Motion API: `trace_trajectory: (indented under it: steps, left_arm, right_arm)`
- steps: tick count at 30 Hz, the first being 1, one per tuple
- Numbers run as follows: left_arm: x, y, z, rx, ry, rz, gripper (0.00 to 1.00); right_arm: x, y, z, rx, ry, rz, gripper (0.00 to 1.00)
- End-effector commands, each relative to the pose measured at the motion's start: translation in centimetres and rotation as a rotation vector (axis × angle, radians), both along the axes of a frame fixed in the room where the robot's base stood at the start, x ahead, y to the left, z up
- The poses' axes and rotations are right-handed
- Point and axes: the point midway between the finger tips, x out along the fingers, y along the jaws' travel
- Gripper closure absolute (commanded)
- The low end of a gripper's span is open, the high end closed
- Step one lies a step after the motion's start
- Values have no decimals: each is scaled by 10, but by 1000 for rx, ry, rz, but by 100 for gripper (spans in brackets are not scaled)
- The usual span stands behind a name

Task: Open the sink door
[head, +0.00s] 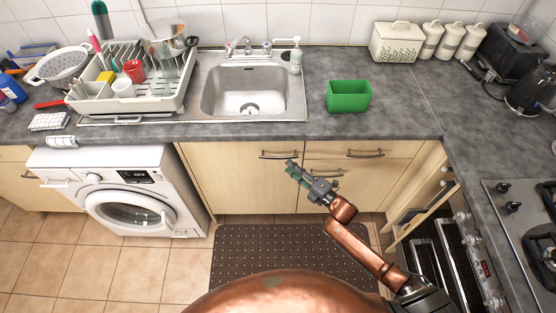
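The sink door (235,180) is a pale wood cabinet front below the sink (246,90), and it looks shut. Its dark bar handle (279,156) lies across the top right of the door. My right gripper (293,165) is just below and right of the handle's right end, with its fingers pointing up and left. I cannot tell whether it touches the handle or whether its fingers are apart. Nothing shows held in it. My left gripper is not in view.
A drawer (362,149) with its own handle is right of the door. A washing machine (125,195) stands left. A brown dotted mat (260,245) lies on the floor in front. A green tub (348,97) and a dish rack (120,103) stand on the counter. An oven (440,260) is at right.

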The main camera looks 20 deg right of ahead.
Motion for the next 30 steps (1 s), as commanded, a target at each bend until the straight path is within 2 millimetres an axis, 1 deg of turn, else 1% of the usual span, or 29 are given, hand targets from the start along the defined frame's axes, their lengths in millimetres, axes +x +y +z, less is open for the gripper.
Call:
trace_trajectory:
  steps: [3, 9, 15, 19, 26, 30]
  left_arm:
    - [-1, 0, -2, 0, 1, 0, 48]
    - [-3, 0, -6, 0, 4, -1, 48]
    - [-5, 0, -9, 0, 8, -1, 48]
    - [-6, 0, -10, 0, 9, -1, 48]
    - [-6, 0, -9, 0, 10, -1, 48]
    - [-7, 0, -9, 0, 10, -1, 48]
  right_arm:
    - [13, 9, 4, -3, -10, 5, 71]
    - [41, 24, 2, -2, -7, 3, 71]
    - [61, 34, 2, -2, -5, 2, 71]
    - [65, 36, 2, -2, -3, 2, 71]
    - [66, 37, 2, -1, -3, 1, 71]
    - [65, 36, 2, -1, -3, 1, 80]
